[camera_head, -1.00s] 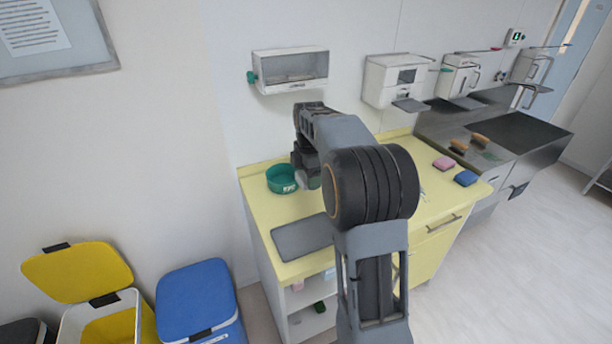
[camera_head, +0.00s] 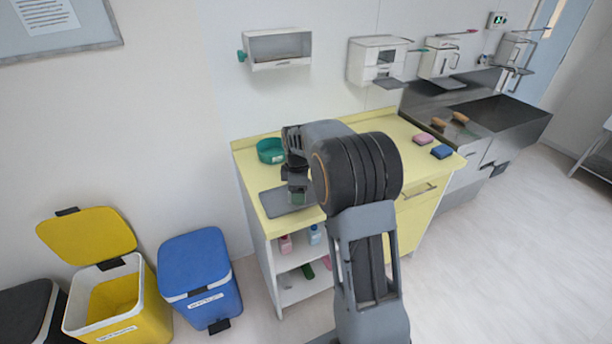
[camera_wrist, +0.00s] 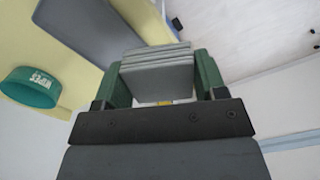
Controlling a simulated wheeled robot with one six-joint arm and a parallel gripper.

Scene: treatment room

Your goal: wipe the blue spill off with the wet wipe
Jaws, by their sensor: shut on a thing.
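My gripper (camera_head: 297,195) is over the right part of the grey mat (camera_head: 275,201) on the yellow counter. In the wrist view my gripper's green fingers (camera_wrist: 160,70) are shut on a pale grey folded wipe (camera_wrist: 157,76), its layers showing at the far edge. The green wipes tub (camera_head: 270,150) stands behind the mat, and shows at the left of the wrist view (camera_wrist: 30,88). I see no blue spill in either view; my arm hides part of the counter.
A pink sponge (camera_head: 423,138) and a blue sponge (camera_head: 442,152) lie at the counter's right end. An open yellow bin (camera_head: 143,315) and a shut blue bin (camera_head: 197,262) stand on the floor at left. A wall dispenser (camera_head: 278,50) hangs above. A steel sink unit (camera_head: 480,125) is at right.

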